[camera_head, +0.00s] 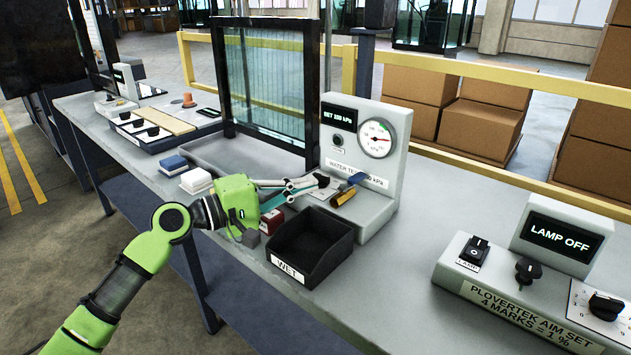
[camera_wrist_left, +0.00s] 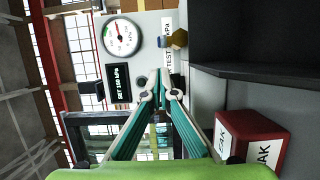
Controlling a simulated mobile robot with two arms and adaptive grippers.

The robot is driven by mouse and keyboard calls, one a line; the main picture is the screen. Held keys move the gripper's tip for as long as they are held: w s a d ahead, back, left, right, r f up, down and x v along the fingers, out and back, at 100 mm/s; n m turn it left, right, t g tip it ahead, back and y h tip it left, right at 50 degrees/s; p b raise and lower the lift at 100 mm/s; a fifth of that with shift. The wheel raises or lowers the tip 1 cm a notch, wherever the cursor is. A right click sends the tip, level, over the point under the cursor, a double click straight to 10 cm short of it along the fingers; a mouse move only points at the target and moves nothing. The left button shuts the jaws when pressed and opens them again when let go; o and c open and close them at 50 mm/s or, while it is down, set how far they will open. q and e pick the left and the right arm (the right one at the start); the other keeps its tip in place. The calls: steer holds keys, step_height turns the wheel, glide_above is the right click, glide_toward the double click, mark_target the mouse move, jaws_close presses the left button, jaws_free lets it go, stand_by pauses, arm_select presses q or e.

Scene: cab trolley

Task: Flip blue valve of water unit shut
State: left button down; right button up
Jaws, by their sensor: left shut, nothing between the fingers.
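The water unit (camera_head: 386,165) is a grey upright panel on a foot, with a lit display and a round gauge (camera_head: 376,139). Its valve has a brass body (camera_head: 343,196) and a blue handle (camera_head: 357,178), low on the front. The wrist view shows the brass body (camera_wrist_left: 179,39) and the blue handle (camera_wrist_left: 163,41) above the fingertips. My left gripper (camera_head: 321,182) is shut and empty, in front of the unit and just left of the valve. In the wrist view its fingertips (camera_wrist_left: 160,86) come together, apart from the valve. My right gripper is in neither view.
A black open bin marked WET (camera_head: 312,247) stands right beneath and beside the gripper. A small red box (camera_head: 271,221) is left of it. A glass pane in a dark frame (camera_head: 265,85) stands behind. The lamp unit (camera_head: 520,290) is at the right, with bare table between.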

mark_target(352, 181)
arm_select(q)
steer(key=x, duration=0.7)
steer(key=shift+d, duration=0.2)
steer(key=shift+w+d, duration=0.4)
steer(key=shift+d, duration=0.05)
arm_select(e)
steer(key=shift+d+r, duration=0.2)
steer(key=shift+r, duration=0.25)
